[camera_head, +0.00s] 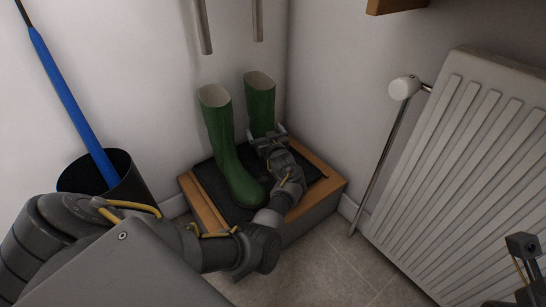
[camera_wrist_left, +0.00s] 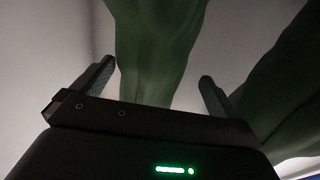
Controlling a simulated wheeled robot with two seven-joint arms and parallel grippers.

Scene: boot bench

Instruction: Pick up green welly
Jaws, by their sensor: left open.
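Two green wellies stand upright side by side, their pale open tops facing up. My left gripper (camera_head: 266,134) is open in front of the right green welly (camera_head: 260,103), at its lower shaft. In the left wrist view this welly's shaft (camera_wrist_left: 155,45) rises between the two spread fingers of the gripper (camera_wrist_left: 155,90), with no clear contact. The left green welly (camera_head: 221,130) stands beside the gripper and also shows at the right of the wrist view (camera_wrist_left: 275,85). My left gripper and forearm hide the right welly's foot.
The wellies stand on a dark mat in a low wooden-edged bench (camera_head: 205,208) in the wall corner. A black bin (camera_head: 125,180) holding a blue umbrella (camera_head: 72,108) stands at left. A white radiator (camera_head: 455,170) and its pipe are at right. Grey rods hang above.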

